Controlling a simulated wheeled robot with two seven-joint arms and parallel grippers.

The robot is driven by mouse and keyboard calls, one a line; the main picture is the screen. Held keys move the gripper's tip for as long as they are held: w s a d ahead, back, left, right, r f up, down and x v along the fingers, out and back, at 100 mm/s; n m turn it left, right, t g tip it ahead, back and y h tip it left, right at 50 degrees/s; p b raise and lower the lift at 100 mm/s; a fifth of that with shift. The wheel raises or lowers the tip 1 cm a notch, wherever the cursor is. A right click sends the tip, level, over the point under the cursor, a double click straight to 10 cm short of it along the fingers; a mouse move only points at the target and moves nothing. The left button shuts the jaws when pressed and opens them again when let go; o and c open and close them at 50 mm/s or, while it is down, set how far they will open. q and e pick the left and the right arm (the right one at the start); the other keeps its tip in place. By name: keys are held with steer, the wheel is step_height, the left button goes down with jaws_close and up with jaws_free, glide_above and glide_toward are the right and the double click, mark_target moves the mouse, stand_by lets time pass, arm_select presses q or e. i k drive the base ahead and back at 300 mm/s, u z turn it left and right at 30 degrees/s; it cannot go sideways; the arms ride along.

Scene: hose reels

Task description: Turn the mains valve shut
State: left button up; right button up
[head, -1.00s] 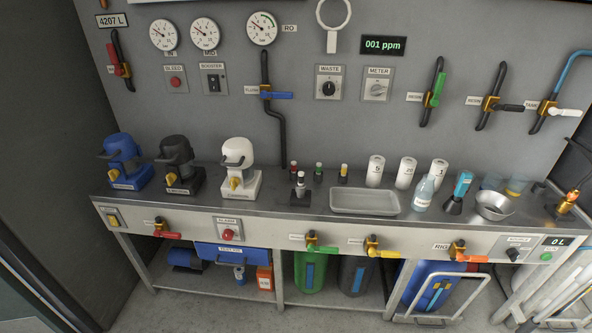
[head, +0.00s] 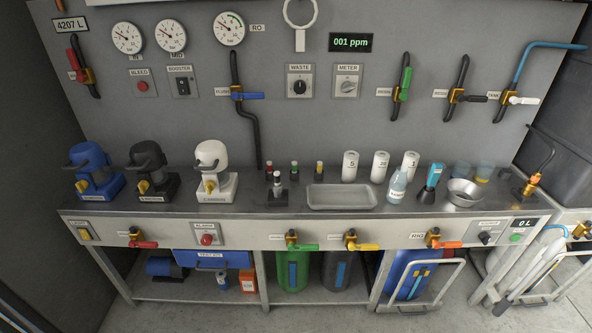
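A red-handled valve (head: 74,62) is on the panel at the upper left in the head view, on a short black pipe (head: 94,88). Its small label is partly covered and too small to read fully, so I cannot confirm that it is the mains valve. The red lever lies roughly along the pipe. Another red lever (head: 145,245) sits on a brass tap at the bench front, pointing right. Neither of my grippers is in view.
The steel bench (head: 300,226) carries several pumps, including a blue one (head: 93,172), and a grey tray (head: 341,197). Gauges (head: 127,38) and a blue-handled valve (head: 248,96) are on the panel. Several lever taps line the bench front. Floor shows at the bottom.

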mark_target(80, 78)
steer(key=u, duration=1.05)
steer(key=i, duration=1.15)
steer(key=z, duration=0.4)
steer(key=i, duration=0.75)
